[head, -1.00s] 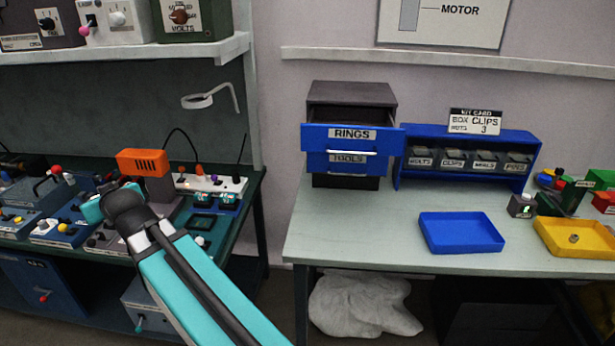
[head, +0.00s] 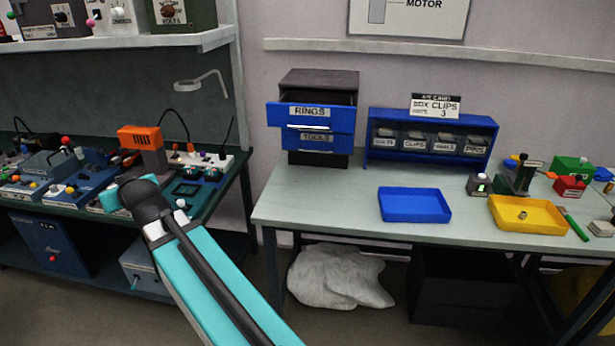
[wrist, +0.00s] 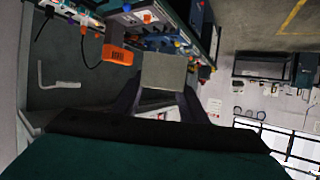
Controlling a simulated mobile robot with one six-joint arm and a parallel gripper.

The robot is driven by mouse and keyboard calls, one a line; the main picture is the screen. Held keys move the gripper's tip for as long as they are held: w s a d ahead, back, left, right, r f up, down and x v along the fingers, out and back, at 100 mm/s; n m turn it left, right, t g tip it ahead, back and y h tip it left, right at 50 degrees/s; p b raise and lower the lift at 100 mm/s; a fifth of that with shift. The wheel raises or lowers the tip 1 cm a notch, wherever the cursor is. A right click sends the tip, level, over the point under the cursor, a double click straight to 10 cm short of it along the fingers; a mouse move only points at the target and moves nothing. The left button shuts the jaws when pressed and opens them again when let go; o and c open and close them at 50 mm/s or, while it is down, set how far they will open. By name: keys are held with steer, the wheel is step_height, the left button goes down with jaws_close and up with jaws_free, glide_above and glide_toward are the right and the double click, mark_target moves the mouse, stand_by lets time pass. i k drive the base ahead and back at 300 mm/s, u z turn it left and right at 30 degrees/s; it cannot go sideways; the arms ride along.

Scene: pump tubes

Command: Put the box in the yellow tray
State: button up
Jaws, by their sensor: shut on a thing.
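In the wrist view my gripper (wrist: 163,88) is shut on a plain grey-tan box (wrist: 164,73), held between the two dark fingers. In the head view the gripper and box are hidden behind my arm, which reaches toward the left bench. The yellow tray (head: 545,222) lies on the right-hand table, far to the right of my arm. A small metal ring or nut (head: 523,215) lies in the tray.
A blue tray (head: 415,206) sits left of the yellow one. A drawer unit (head: 318,90) has its RINGS drawer partly open. A blue bin rack (head: 432,142) carries a kit card (head: 435,106). The left bench holds an orange device (head: 141,137) and several instruments.

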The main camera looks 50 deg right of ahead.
mark_target(509, 220)
steer(key=u, duration=0.05)
steer(key=k, duration=1.2)
steer(key=z, duration=0.75)
steer(key=i, duration=1.2)
steer(key=z, duration=0.05)
